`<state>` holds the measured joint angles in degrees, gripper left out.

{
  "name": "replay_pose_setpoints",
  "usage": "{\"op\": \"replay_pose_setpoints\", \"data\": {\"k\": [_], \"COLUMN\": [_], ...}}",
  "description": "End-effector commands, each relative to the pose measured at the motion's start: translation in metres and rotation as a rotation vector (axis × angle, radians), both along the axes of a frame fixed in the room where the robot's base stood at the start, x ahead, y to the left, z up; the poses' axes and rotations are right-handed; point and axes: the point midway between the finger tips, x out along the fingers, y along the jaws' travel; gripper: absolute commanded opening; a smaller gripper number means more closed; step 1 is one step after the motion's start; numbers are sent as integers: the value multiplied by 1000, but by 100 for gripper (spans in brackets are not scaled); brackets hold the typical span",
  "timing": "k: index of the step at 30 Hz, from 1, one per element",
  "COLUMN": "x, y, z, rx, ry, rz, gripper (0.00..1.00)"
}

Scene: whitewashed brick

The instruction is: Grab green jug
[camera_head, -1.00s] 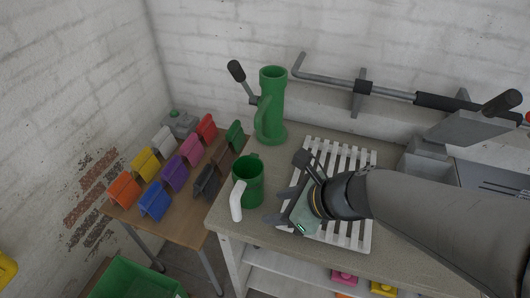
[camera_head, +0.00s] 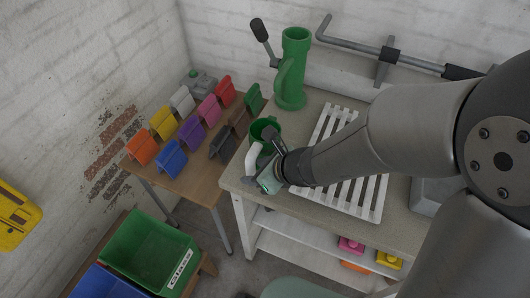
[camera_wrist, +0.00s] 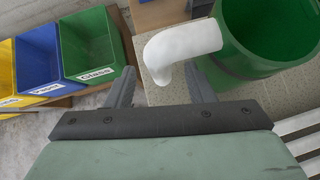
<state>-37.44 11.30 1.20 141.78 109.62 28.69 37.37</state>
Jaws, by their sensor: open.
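The green jug (camera_head: 264,128) stands near the left front corner of the worktop, partly hidden behind my gripper. Its white handle (camera_head: 252,158) faces the front left. In the wrist view the jug (camera_wrist: 270,35) is at the upper right, with its open top and green inside showing. Its white handle (camera_wrist: 185,42) reaches left and bends down, its end showing between my two fingers. My gripper (camera_head: 264,163) is open, right at the handle. In the wrist view my gripper (camera_wrist: 160,78) has a finger on either side of the handle's end; contact cannot be told.
A tall green lever device (camera_head: 292,70) stands behind the jug. A white slatted rack (camera_head: 375,195) lies to the right. A side table (camera_head: 200,172) holds several coloured clip-like holders. A green bin (camera_head: 150,250) and a blue bin (camera_wrist: 38,62) stand low at left.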

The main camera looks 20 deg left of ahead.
Motion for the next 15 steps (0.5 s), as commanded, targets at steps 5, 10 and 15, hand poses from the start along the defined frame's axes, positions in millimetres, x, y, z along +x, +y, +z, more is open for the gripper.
{"op": "replay_pose_setpoints", "data": {"k": [5, 10, 15], "x": [4, 5, 5], "y": [17, 22, 22], "z": [-19, -22, -22], "rx": [-2, 0, 0], "ry": [2, -1, -1], "rz": [2, 1, 1], "gripper": [49, 49, 40]}}
